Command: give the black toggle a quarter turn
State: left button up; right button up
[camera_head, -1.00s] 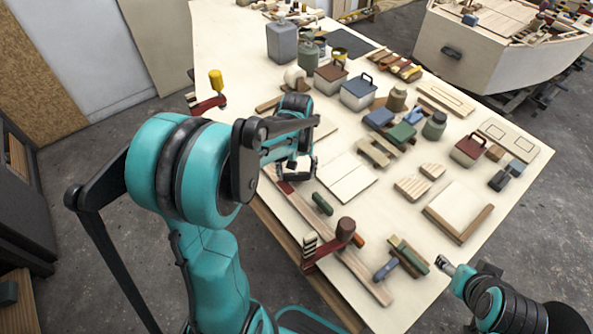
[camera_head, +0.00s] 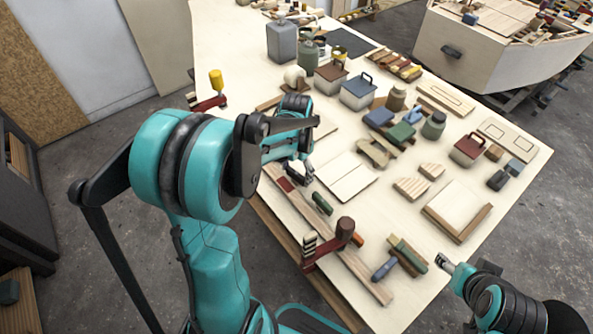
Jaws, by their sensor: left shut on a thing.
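My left gripper (camera_head: 300,174) is low over the near left part of the plywood table, beside the pale open boards. Its fingers are shut on a small dark thing, which I take to be the black toggle. The toggle is mostly hidden by the fingers and wrist, so I cannot make out its angle. My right gripper (camera_head: 444,262) is at the table's near right edge, apart from the tools. It is too small to tell whether it is open or shut.
Boxes and jars crowd the far side. A plywood hull (camera_head: 455,50) stands behind.

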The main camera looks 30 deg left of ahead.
aim_at(296, 173)
pick_arm(q)
jog(key=shift+m, duration=0.5)
jog(key=o, duration=1.2)
jog(key=shift+c, duration=0.2)
jog(key=shift+r, duration=0.1)
notch_tip(296, 173, up, 12)
jog(key=shift+s, duration=0.1)
